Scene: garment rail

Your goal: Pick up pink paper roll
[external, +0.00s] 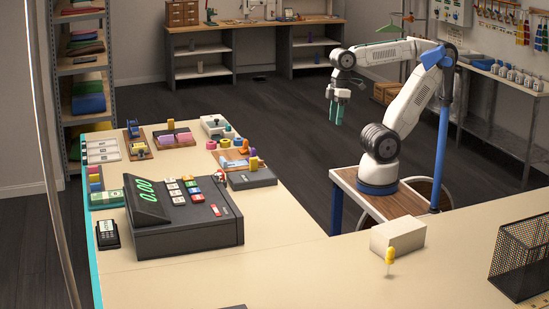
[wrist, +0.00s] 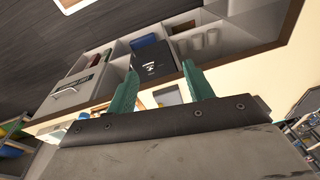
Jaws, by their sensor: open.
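My gripper (external: 338,108) hangs in the air over the floor, to the right of the long counter and apart from it. Its two teal fingers point down. In the wrist view, the fingers of my gripper (wrist: 160,70) stand apart with nothing held between them. No pink roll shows clearly in the wrist view.
The cream counter (external: 150,285) carries a dark cash register (external: 187,238) with a green display, a card terminal (external: 108,234) and small trays. A pale box (external: 397,237), a yellow-handled tool (external: 390,256) and a black mesh basket (external: 522,255) stand nearer. Floor between counter and arm is clear.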

